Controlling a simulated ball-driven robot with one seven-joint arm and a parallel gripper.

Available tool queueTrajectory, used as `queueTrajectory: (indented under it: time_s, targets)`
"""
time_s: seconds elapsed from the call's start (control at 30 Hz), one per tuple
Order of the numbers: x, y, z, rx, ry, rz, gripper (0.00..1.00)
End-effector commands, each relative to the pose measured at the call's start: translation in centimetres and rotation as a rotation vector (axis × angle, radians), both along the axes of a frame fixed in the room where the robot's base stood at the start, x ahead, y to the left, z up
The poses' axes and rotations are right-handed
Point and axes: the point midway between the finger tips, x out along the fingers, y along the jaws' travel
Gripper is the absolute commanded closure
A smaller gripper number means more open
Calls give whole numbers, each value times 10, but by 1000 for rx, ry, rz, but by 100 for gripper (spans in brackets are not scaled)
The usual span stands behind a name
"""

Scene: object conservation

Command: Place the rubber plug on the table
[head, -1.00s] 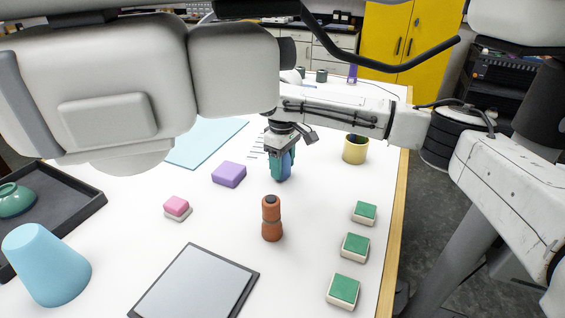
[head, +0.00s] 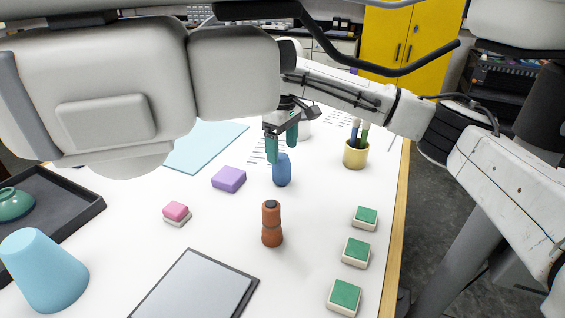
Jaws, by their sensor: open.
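The blue piece (head: 282,172), which I take to be the rubber plug, stands upright on the white table (head: 215,225). It is in the middle of the head view, right of the purple block. My gripper (head: 282,146) is open and empty above it. Its two teal fingers are spread, and the nearer finger's tip shows beside the plug's upper left edge. I cannot tell whether that tip touches it. No finger closes on the plug.
Nearby are a purple block (head: 229,179), a brown bottle-like piece (head: 272,224) and a yellow cup (head: 356,153) holding pens. Green-topped blocks (head: 355,252) line the right edge. A blue cone (head: 44,270) and a dark tray (head: 82,212) are at left.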

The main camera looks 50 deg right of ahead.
Motion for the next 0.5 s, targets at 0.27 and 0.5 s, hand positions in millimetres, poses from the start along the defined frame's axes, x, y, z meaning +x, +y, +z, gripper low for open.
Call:
queueTrajectory:
  time_s: [0.27, 0.5]
  targets:
    - [0, 0, 41, 0, 0, 0, 21]
    - [0, 0, 50, 0, 1, 0, 21]
